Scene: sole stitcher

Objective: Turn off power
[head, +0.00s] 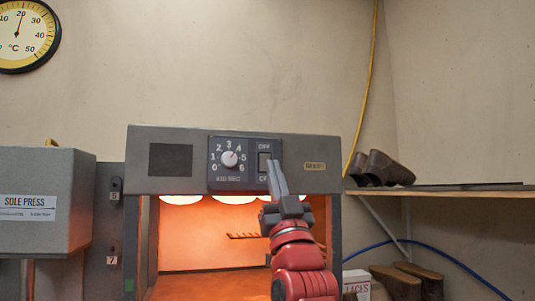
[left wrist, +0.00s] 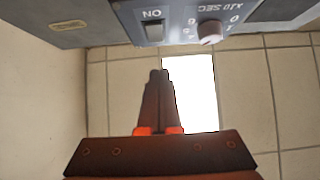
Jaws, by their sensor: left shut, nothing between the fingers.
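The power switch (head: 264,162) is a small dark rocker on the control panel, with an OFF label above it. In the left wrist view the switch (left wrist: 154,31) appears upside down, with an ON label beside it. My left gripper (head: 274,168) is shut and empty, its fingers pointing up at the panel. In the head view its tips overlap the right edge of the switch and partly cover the lower label. In the left wrist view the fingertips (left wrist: 158,74) appear apart from the switch. The rocker's position is unclear. My right gripper is out of view.
A white dial (head: 229,158) sits left of the switch on the grey heater housing (head: 174,184). Below it is a glowing orange chamber (head: 190,250). A sole press (head: 40,190) stands left; a shelf (head: 460,191) with dark shoes (head: 385,169) is right.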

